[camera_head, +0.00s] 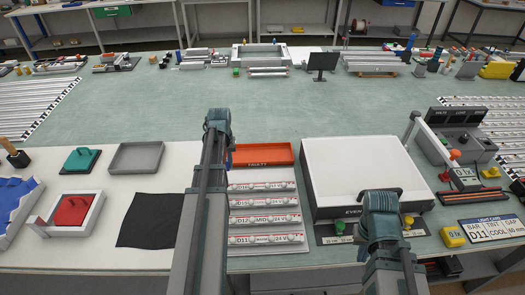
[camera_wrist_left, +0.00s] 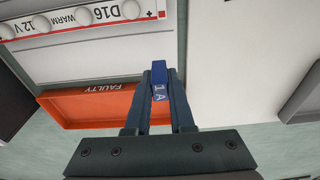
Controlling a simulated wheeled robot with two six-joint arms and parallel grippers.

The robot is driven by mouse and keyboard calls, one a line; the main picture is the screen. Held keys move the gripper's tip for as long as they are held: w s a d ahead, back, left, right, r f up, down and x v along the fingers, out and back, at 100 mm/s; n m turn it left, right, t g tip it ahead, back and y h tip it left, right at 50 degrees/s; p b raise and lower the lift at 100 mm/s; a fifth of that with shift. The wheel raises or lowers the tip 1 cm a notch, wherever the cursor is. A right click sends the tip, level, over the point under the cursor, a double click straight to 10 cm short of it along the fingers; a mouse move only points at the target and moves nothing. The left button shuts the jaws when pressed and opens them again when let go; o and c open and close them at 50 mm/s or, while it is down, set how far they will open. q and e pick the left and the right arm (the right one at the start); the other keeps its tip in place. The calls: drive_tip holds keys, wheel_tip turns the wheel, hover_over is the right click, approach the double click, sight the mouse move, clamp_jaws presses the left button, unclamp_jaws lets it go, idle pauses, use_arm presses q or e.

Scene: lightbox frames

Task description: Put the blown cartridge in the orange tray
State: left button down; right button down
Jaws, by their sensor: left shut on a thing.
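The orange tray (camera_head: 275,152), marked FAULTY, lies on the bench right of my left arm in the head view. In the left wrist view the orange tray (camera_wrist_left: 85,108) is at left and looks empty where visible. My left gripper (camera_wrist_left: 159,82) is shut on a blue cartridge (camera_wrist_left: 160,91) marked 1 A. The cartridge appears just beside the tray's end in that view; its height above the bench is unclear. In the head view my left arm hides the jaws and cartridge.
Labelled strips (camera_head: 264,218) lie in a rack in front of the orange tray. A large white box (camera_head: 352,165) stands right of it. A grey tray (camera_head: 136,157), a black cloth (camera_head: 150,220) and a red block (camera_head: 72,209) lie at left.

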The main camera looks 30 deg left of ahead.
use_arm(q)
drive_tip(key=shift+w, duration=0.15)
drive_tip(key=b, duration=0.2)
hover_over(257, 156)
drive_tip(key=shift+s+f, duration=0.45)
drive_tip(key=shift+f, duration=0.2)
drive_tip(key=f+b, duration=0.2)
drive_tip(key=f, duration=0.1)
drive_tip(key=shift+w, duration=0.35)
drive_tip(key=shift+f+b, duration=0.35)
drive_tip(key=shift+b, duration=0.2)
drive_tip(key=shift+f, duration=0.15)
drive_tip(key=c, duration=0.8)
unclamp_jaws()
